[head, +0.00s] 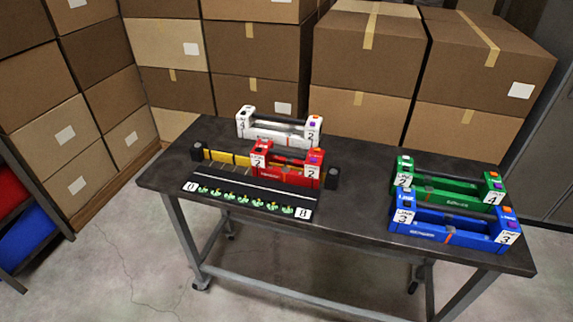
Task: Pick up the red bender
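The red bender (288,169) stands upright on the dark table, left of the table's middle. It has white number labels on its ends, each with a "2". It stands in front of a yellow bar (228,158) with black ends and partly hides it. A black strip (245,196) with small green parts lies right in front of it. A white bender (278,127) stands close behind it. My gripper is not in the head view, and nothing is seen touching the red bender.
A green bender (450,187) and a blue bender (450,229) stand at the table's right end. Stacked cardboard boxes (370,45) rise behind the table. A shelf with red and blue bins (30,235) is at the left.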

